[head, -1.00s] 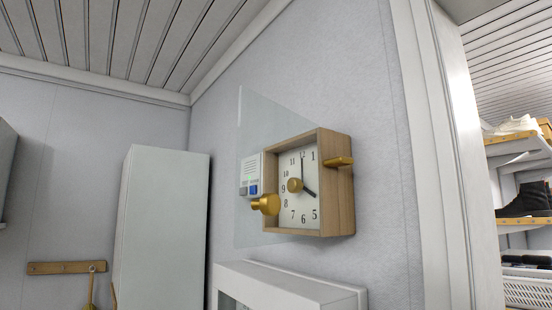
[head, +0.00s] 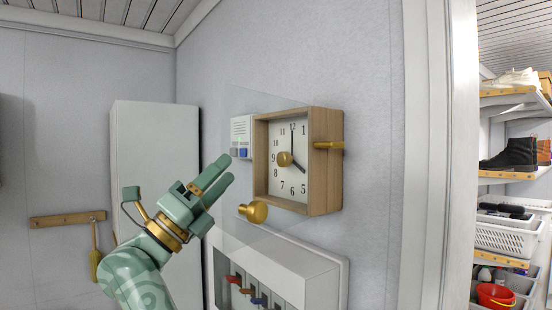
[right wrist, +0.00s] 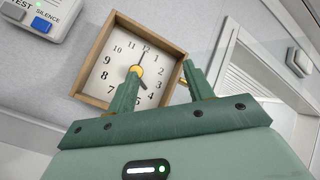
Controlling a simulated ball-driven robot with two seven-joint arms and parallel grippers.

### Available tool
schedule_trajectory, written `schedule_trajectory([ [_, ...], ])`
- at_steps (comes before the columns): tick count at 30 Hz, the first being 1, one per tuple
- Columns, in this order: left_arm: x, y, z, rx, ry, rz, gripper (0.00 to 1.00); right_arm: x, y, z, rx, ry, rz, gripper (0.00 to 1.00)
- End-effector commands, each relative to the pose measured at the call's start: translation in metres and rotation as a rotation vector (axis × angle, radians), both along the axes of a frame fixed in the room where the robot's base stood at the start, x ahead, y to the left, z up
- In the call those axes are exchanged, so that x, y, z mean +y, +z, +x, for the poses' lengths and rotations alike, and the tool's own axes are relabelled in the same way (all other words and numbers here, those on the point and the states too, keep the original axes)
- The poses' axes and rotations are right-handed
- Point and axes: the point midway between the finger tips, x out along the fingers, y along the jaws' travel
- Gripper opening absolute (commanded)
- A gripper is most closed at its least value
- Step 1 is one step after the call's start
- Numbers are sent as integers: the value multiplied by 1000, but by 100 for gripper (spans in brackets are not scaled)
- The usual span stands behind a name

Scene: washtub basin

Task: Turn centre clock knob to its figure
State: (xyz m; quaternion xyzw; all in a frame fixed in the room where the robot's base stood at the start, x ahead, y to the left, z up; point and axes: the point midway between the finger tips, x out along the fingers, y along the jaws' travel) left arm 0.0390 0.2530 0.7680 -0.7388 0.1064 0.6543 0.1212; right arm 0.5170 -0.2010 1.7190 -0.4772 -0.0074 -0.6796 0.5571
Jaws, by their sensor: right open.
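The clock (head: 293,165) is a wooden box on the wall with a white numbered face. Its brass centre knob (head: 284,159) sits mid-face; one dark hand points to 12, the other near 4. A brass side knob (head: 329,145) sticks out on the right, and another brass knob (head: 253,212) is below left. My right gripper (head: 222,172) is open and empty, left of the clock and apart from it. In the right wrist view its fingers (right wrist: 160,78) point toward the clock face, the left finger overlapping the lower part of the centre knob (right wrist: 136,70). My left gripper is not in view.
A white panel (head: 241,132) with TEST and SILENCE buttons is left of the clock. A clear pane (head: 235,105) shows around the clock. Below is a white box (head: 285,262) with coloured levers. A tall white cabinet (head: 150,140) stands left; shelves (head: 515,180) are right.

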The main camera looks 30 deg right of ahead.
Motion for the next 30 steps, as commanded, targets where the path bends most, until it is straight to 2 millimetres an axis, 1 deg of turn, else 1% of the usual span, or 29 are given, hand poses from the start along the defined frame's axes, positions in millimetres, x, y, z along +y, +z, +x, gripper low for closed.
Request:
schedule_trajectory([
  [1,0,0,0,0,0,0,46,0,14,-3,-90,43,136,52],
  [3,0,0,0,0,-1,0,46,2,22,-5,-190,102,324,52],
  [6,0,0,0,0,-1,0,46,11,27,-4,-288,176,537,52],
  [9,0,0,0,0,-1,0,46,22,29,-3,-344,229,678,52],
  [11,0,0,0,1,-1,0,46,26,29,-2,-363,246,727,52],
  [13,0,0,0,1,-1,0,46,27,28,-2,-373,256,758,52],
  [15,0,1,-1,1,-1,-1,46,23,28,0,-375,259,770,52],
  [17,0,2,-1,1,-2,0,46,16,28,1,-374,258,770,52],
  [20,0,5,-1,1,-2,0,46,-4,28,5,-375,257,770,52],
  [27,-1,20,-1,1,-1,-1,46,-67,30,15,-379,253,763,52],
  [30,-1,27,-1,1,-1,-1,46,-90,31,19,-380,254,762,52],
])
